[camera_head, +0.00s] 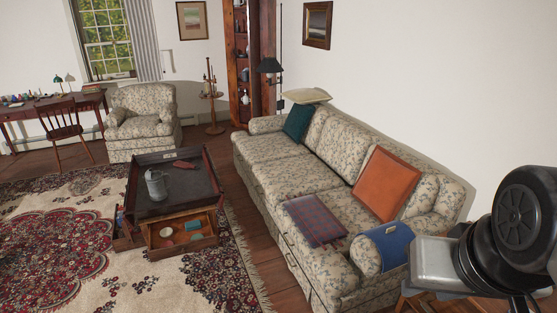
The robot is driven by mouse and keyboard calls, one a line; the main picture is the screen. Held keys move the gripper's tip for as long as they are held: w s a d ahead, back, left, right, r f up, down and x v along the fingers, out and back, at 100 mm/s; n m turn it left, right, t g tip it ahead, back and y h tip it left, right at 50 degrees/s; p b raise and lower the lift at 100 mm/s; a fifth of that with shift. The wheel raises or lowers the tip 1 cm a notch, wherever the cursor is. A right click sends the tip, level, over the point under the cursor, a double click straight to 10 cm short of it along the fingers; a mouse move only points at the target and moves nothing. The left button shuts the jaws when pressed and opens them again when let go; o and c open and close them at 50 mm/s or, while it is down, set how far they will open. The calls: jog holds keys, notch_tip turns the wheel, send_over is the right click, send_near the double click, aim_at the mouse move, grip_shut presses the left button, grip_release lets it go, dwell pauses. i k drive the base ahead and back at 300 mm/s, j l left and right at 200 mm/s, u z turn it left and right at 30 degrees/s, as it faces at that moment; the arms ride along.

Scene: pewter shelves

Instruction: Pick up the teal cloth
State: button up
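A small teal item (193,225), which looks like the teal cloth, lies in the open drawer (182,251) of the dark coffee table. It is too small to make out its folds. A dark teal pillow (297,122) stands on the far end of the sofa, and a blue cloth (383,247) hangs over the sofa's near arm. Part of my arm shows at the lower right, beside the sofa. My gripper's fingers are not in view.
The coffee table (150,206) has a raised rim and carries a grey jug (156,186). The floral sofa (285,173) stands to its right, with a plaid cloth and orange pillow. A strip of wood floor (240,200) runs between them. Patterned rug (120,275) lies open in front.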

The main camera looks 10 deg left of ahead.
aim_at(190, 226)
jog(key=i+j+u, duration=0.15)
jog(key=i+u, duration=0.5)
jog(key=u, duration=0.25)
jog(key=i+u, duration=0.45)
jog(key=i+j, duration=0.1)
jog(key=i, duration=1.35)
jog(key=i+j+z, duration=0.2)
jog(key=i, duration=0.75)
jog(key=l, duration=0.15)
